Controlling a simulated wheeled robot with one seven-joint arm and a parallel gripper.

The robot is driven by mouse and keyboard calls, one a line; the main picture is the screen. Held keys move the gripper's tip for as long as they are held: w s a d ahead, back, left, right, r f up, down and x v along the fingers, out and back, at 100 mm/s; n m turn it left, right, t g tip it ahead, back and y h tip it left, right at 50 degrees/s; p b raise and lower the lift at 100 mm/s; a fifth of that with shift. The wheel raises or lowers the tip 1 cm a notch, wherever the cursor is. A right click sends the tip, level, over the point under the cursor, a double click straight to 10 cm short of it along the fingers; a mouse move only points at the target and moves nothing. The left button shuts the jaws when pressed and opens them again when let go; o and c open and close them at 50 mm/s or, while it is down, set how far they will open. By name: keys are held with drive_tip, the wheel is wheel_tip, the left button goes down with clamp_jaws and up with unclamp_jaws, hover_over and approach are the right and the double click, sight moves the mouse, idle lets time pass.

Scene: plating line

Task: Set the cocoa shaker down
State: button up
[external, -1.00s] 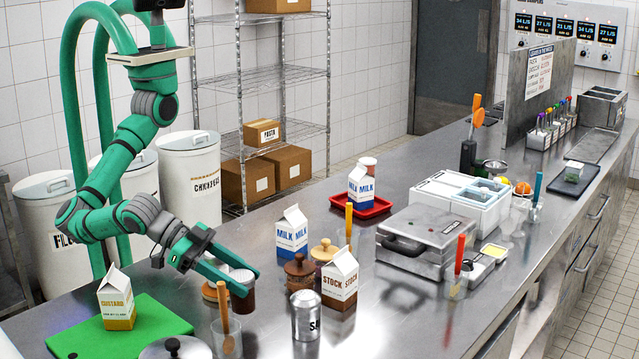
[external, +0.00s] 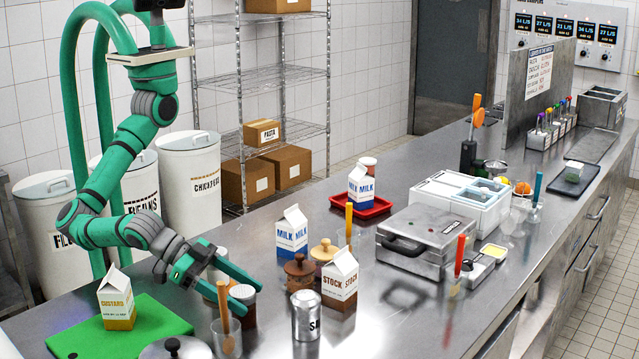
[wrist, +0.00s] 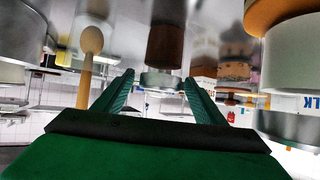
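The cocoa shaker (external: 245,316) is a dark brown jar with a pale metal lid, upright on the steel counter near its front left. In the wrist view, which is upside down, the shaker (wrist: 165,42) sits between the fingertips with its lid lowest in the picture. My gripper (external: 254,300) is open, with one finger on each side of the shaker near its lid. Gaps show beside the lid in the wrist view (wrist: 160,80). The near finger hides part of the jar in the external view.
A glass with a wooden spoon (external: 224,310) stands close left of the shaker. A salt tin (external: 306,318), wooden-lidded jar (external: 299,275) and stock carton (external: 340,282) stand to the right. A green board (external: 160,336) holds a custard carton (external: 117,302). Clear counter lies at front right.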

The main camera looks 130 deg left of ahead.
drive_tip(key=shift+r, duration=0.1)
drive_tip(key=shift+s+d+r, duration=0.15)
drive_tip(key=shift+s+r, duration=0.05)
drive_tip(key=shift+r, duration=0.05)
drive_tip(key=v, duration=1.1)
drive_tip(key=shift+s, duration=0.15)
drive_tip(key=shift+r, duration=0.1)
